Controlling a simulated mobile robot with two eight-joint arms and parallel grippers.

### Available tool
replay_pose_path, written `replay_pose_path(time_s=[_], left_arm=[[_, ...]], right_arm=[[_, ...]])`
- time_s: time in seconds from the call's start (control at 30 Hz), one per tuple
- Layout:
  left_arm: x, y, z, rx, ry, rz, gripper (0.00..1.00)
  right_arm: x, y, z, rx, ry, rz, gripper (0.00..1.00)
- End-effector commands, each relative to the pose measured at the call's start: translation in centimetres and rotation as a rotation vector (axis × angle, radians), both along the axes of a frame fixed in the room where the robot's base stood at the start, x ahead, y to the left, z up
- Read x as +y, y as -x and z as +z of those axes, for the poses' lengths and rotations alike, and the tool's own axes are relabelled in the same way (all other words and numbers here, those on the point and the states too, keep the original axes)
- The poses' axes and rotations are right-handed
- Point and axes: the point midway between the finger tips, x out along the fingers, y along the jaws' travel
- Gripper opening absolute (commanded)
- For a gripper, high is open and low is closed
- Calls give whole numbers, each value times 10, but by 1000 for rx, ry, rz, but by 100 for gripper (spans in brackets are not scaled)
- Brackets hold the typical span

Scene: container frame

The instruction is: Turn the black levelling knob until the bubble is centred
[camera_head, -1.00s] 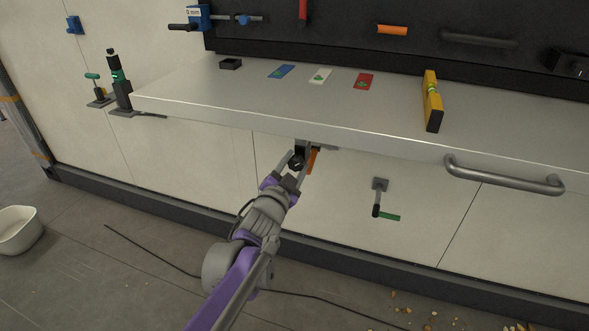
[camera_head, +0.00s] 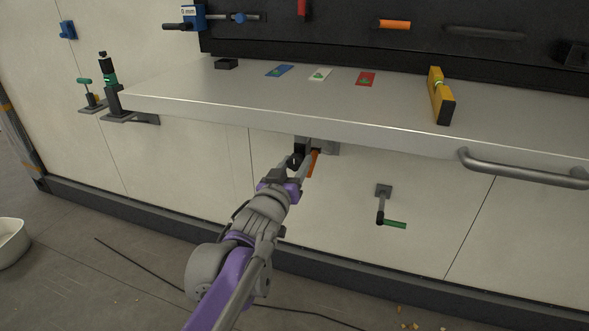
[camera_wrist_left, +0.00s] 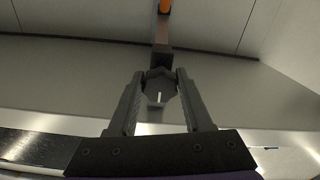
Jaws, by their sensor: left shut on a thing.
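The black levelling knob (camera_head: 296,160) is under the front edge of the grey worktop (camera_head: 235,112). In the left wrist view the knob (camera_wrist_left: 160,86) is a dark many-sided piece with a white mark, between both fingers. My left gripper (camera_head: 301,163) is shut on it; its fingers (camera_wrist_left: 158,82) touch the knob's sides. A yellow spirit level (camera_head: 441,101) lies on the worktop at the right, with a green vial (camera_head: 438,85). The bubble is too small to place. My right gripper is not in view.
An orange handle (camera_head: 313,164) hangs right beside the knob. A green-handled crank (camera_head: 382,214) is lower right, and a metal bar handle (camera_head: 520,171) is on the front edge. Blue, white and red cards lie on the worktop. A cable crosses the floor.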

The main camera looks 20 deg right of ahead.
Motion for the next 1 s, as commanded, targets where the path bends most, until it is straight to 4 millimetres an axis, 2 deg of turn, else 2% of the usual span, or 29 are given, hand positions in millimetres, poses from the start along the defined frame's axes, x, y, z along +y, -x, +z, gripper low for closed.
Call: replay_pose_path(time_s=[0.23, 0.8, 0.83, 0.97, 1.0], left_arm=[[0, 0, -1, 50, 72, 0, 0], [0, 0, 0, 64, 93, 1, 0], [0, 0, 0, 64, 93, 1, 55], [0, 0, 0, 64, 93, 1, 79], [0, 0, 0, 64, 93, 0, 80]], right_arm=[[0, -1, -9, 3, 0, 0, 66], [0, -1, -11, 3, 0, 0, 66], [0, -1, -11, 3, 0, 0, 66], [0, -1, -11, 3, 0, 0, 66], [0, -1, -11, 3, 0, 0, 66]])
